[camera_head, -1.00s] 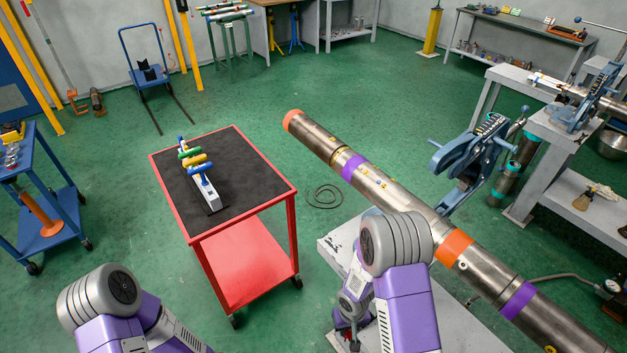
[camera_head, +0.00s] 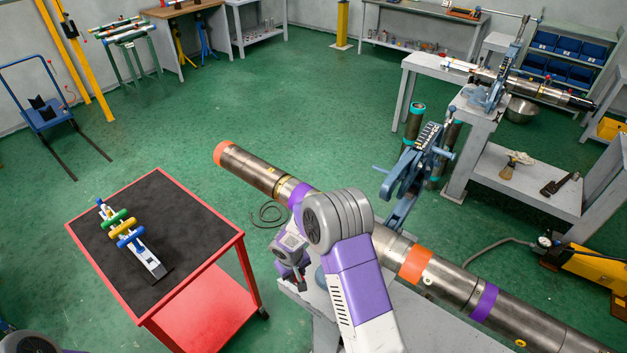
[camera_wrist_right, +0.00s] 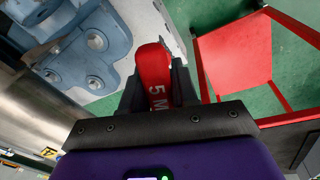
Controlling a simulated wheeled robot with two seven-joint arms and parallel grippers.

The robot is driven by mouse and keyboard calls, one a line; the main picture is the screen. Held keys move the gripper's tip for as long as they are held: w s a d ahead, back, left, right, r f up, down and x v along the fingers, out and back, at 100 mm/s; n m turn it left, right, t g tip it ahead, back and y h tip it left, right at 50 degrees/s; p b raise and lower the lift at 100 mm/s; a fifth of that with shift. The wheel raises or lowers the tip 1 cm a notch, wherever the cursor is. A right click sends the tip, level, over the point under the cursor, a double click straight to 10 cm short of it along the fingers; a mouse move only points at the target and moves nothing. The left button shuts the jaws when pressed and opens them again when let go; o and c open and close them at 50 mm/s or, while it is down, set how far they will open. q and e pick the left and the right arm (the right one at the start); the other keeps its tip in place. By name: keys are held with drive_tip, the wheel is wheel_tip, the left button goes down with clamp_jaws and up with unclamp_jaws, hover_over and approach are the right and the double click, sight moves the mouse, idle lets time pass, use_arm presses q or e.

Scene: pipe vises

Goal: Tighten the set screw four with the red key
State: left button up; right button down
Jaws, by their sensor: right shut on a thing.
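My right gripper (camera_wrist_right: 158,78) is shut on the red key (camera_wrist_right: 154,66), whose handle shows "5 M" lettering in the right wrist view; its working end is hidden. In the head view, the right gripper (camera_head: 296,278) hangs beside the near side of the long steel pipe (camera_head: 330,204). The pipe also shows at the left of the wrist view (camera_wrist_right: 38,108), with a small yellow tag (camera_wrist_right: 48,153) that seems to read 4. I cannot make out set screw four itself. My left gripper is outside the view.
The red cart (camera_head: 205,262) at left carries a rack (camera_head: 152,262) with green, yellow and blue-handled keys. A blue pipe vise (camera_head: 408,180) stands at the pipe over the grey bench (camera_head: 440,325). Green floor is open between the cart and back wall.

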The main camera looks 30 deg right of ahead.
use_arm(q)
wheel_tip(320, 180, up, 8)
drive_tip(key=p, duration=0.6)
drive_tip(key=shift+p, duration=0.35)
use_arm(e)
drive_tip(key=w+d+r+h, duration=0.1)
drive_tip(key=w+d+r, duration=0.2)
drive_tip(key=r, duration=0.4)
drive_tip(key=w+d+r+m+h, duration=0.1)
drive_tip(key=w+d+r, duration=0.2)
drive_tip(key=d+r, duration=0.2)
drive_tip(key=w+d+r+h, duration=0.1)
drive_tip(key=w+d+r, duration=0.3)
drive_tip(key=r, duration=0.5)
drive_tip(key=shift+d+r+t, duration=0.25)
drive_tip(key=shift+r+t, duration=0.05)
drive_tip(key=shift+t, duration=0.1)
drive_tip(key=shift+s, duration=0.15)
use_arm(q)
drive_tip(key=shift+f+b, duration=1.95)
drive_tip(key=shift+b, duration=0.05)
use_arm(e)
drive_tip(key=shift+x, duration=2.3)
